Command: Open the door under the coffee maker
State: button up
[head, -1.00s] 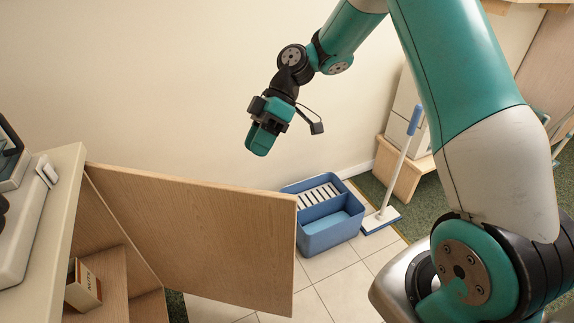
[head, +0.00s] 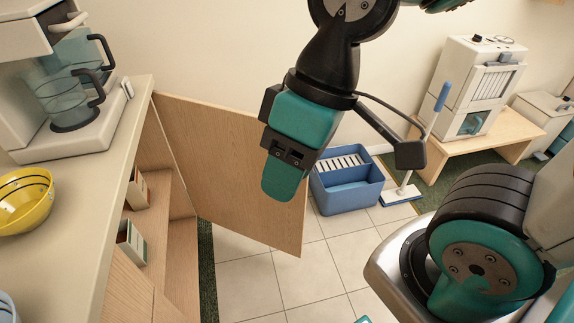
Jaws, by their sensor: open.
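The wooden cabinet door (head: 225,165) stands wide open, swung out from the cabinet under the counter (head: 100,150). The coffee maker (head: 75,135) with glass jugs stands on the counter at the left. Inside the open cabinet I see a shelf with small boxes (head: 132,243). My gripper (head: 283,185) hangs in front of the door's outer part in the head view, hiding some of its upper right edge. It is open and holds nothing. I cannot tell whether it touches the door.
A yellow bowl (head: 24,203) sits on the counter's left. A blue mop bucket (head: 346,184) and a mop (head: 403,193) stand on the floor behind the door. A low wooden bench (head: 500,142) bears a white machine (head: 474,88). The tiled floor (head: 245,285) in front is clear.

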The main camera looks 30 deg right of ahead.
aim_at(220, 159)
jog(key=u, duration=0.35)
jog(key=k, duration=0.7)
jog(key=z, duration=0.55)
jog(key=i, duration=0.55)
jog(key=z, duration=0.9)
jog(key=i, duration=1)
jog(key=u, duration=0.1)
